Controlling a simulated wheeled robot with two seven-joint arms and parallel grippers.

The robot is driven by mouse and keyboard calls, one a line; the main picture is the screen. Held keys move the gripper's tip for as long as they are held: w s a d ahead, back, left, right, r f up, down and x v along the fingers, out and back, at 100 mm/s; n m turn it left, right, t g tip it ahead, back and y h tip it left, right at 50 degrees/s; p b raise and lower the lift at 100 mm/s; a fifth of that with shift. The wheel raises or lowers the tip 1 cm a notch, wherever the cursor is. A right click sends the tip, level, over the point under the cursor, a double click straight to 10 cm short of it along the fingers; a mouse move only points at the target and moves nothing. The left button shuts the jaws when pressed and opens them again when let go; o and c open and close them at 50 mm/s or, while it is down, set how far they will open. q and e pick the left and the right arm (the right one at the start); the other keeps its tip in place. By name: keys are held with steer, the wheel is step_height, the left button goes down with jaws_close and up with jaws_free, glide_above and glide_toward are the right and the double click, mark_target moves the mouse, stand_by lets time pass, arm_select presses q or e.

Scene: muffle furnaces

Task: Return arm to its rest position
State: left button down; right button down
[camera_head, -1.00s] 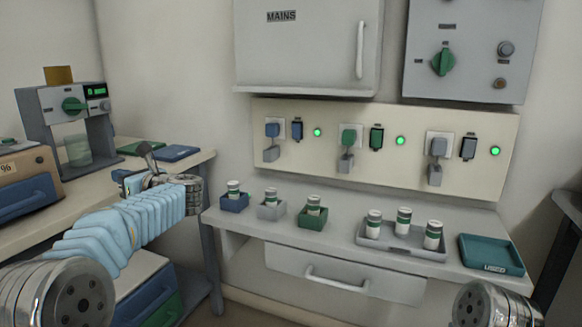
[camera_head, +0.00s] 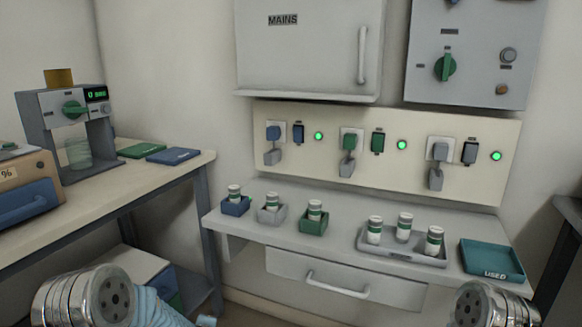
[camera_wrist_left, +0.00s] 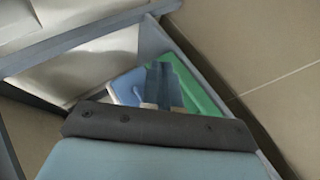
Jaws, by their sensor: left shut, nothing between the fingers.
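My left arm (camera_head: 150,308) is folded low at the bottom left of the head view, its blue sleeve cut off by the lower edge. In the left wrist view my left gripper (camera_wrist_left: 162,88) points down with its fingers together and nothing between them. Blue and green drawer fronts show behind the fingers, with floor beyond; the gap to them is hard to tell. A round metal joint of my right arm (camera_head: 488,305) shows at the bottom right of the head view. My right gripper is out of view.
The left bench (camera_head: 120,192) holds a dispenser (camera_head: 75,128) and green and blue flat pads. The wall shelf (camera_head: 335,230) carries several small jars in coloured holders, a grey tray (camera_head: 400,252) and a teal tray (camera_head: 492,262). A drawer cabinet (camera_head: 135,262) stands under the left bench.

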arm_select(q)
steer(key=s+d+f+m+g+h, duration=0.2)
steer(key=s+d+f+m+g, duration=0.1)
steer(key=s, duration=0.7)
steer(key=s+d+f+m+g+h, duration=0.2)
steer(key=s+d+f+m, duration=0.3)
steer(key=s, duration=0.6)
steer(key=s+d+f+m+g+h, duration=0.2)
steer(key=s+d+f+m+g, duration=0.2)
steer(key=s, duration=0.6)
steer(key=f+m, duration=0.1)
steer(key=m, duration=0.1)
steer(key=shift+s+d+f+m+g+h+p, duration=0.2)
steer(key=shift+s+f+m+g+h+p, duration=0.1)
steer(key=shift+s+h+p, duration=0.1)
